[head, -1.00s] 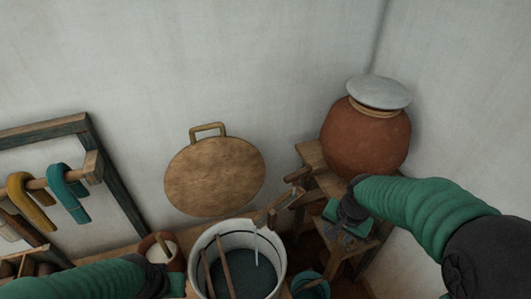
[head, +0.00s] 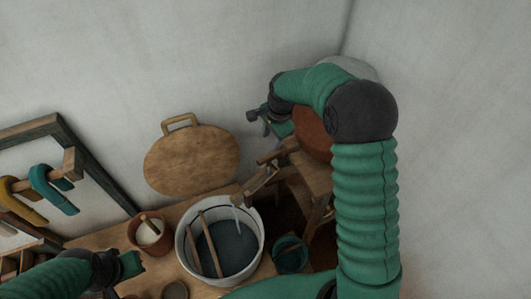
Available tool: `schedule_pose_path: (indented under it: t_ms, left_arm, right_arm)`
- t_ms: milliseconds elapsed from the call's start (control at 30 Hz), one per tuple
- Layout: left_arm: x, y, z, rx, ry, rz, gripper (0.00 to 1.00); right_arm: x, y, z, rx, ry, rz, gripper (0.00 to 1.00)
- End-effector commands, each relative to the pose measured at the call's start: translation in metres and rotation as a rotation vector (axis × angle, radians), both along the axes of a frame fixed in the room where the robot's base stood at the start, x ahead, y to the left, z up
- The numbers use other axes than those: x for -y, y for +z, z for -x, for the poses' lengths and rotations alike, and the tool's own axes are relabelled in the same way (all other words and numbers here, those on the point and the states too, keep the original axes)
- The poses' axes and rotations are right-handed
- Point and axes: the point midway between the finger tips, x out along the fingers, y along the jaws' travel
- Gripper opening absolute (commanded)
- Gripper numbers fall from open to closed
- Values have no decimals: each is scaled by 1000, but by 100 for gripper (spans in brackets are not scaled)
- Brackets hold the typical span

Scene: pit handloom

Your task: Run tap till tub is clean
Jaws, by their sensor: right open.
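The tub (head: 181,245) is white-rimmed and holds dark blue-grey liquid (head: 232,250), with two wooden sticks across it. A wooden tap (head: 262,178) slopes down to the tub's far right rim. A thin pale stream (head: 237,215) falls from its end into the tub. My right gripper (head: 259,117) is open and empty, above and behind the tap, apart from it, against the wall in the picture. My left gripper (head: 133,264) is at the left of the tub, near a clay pot; its jaw gap is unclear.
A clay jar (head: 312,135) is mostly hidden by my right arm. A wooden stand (head: 315,175) is below it. A round wooden lid (head: 190,160) leans on the wall. A teal bucket (head: 290,255) is right of the tub. A pot with pale contents (head: 150,232) and a small bowl (head: 174,290) are left.

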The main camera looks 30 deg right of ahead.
Motion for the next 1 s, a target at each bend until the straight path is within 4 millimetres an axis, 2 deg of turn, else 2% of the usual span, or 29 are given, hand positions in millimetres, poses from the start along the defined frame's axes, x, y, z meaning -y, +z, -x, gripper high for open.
schedule_pose_path:
  t_ms: [300,500,633,867,1000]
  left_arm:
    - [0,25,0,0,0,0,0]
    - [0,34,0,0,0,0,0]
    - [0,35,0,0,0,0,0]
    - [0,34,0,0,0,0,0]
    - [0,34,0,0,1,0,0]
  right_arm:
    - [-1,-81,-15,-6,2,-4,44]
    - [-1,-117,-23,0,2,-2,44]
    - [-2,-127,-25,1,1,-2,44]
    - [-2,-129,-26,1,1,-1,44]
    - [-2,-129,-26,1,2,-1,27]
